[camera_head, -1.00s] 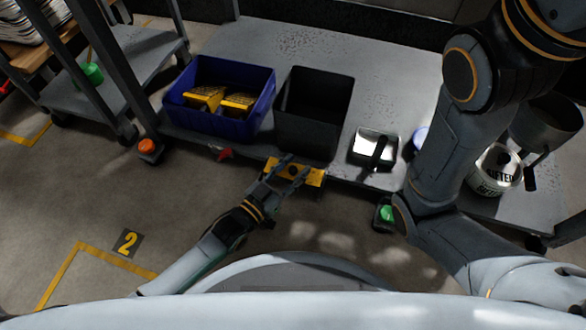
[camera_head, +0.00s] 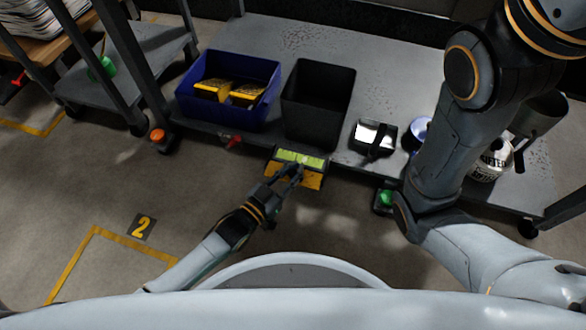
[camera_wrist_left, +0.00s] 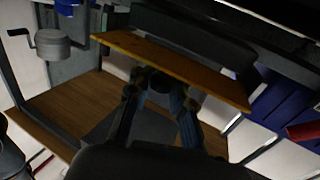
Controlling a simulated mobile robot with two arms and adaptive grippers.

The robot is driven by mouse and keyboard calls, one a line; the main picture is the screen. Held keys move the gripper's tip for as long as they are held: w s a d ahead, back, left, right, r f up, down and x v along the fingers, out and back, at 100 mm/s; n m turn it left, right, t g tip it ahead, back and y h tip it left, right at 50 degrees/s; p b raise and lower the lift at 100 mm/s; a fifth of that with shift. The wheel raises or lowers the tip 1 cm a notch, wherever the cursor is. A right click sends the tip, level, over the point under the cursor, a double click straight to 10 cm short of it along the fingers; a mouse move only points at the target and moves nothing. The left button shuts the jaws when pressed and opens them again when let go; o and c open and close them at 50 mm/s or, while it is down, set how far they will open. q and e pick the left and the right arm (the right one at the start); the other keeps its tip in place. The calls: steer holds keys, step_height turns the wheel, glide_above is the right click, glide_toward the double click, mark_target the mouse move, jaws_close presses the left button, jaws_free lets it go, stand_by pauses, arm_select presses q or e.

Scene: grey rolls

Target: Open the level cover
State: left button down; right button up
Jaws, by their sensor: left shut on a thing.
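The level (camera_head: 312,160) is at the cart's front edge, below the black bin. A bright green-yellow strip shows along its top, with its orange-yellow cover (camera_head: 310,181) in front of and below the strip. My left gripper (camera_head: 292,172) reaches up to it from below, its fingers over the cover. In the left wrist view an orange-yellow plate lies across the fingertips (camera_wrist_left: 160,82), and the gripper is shut on it. The exact contact is dark and partly hidden. My right arm fills the right side of the head view, and its gripper is out of frame.
A blue crate (camera_head: 190,107) holds yellow-and-black items. A black bin (camera_head: 318,105), a small tray (camera_head: 373,138) and a silver can (camera_head: 491,162) also stand on the grey cart (camera_head: 290,40). The floor (camera_head: 90,190) at the left front is clear.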

arm_select(q)
steer(key=shift+s+a, duration=0.1)
steer(key=shift+a, duration=0.05)
steer(key=shift+f, duration=0.1)
steer(key=c, duration=1.3)
jaws_free()
steer(key=shift+o, duration=0.2)
steer(key=v, duration=1.2)
steer(key=shift+a, duration=0.1)
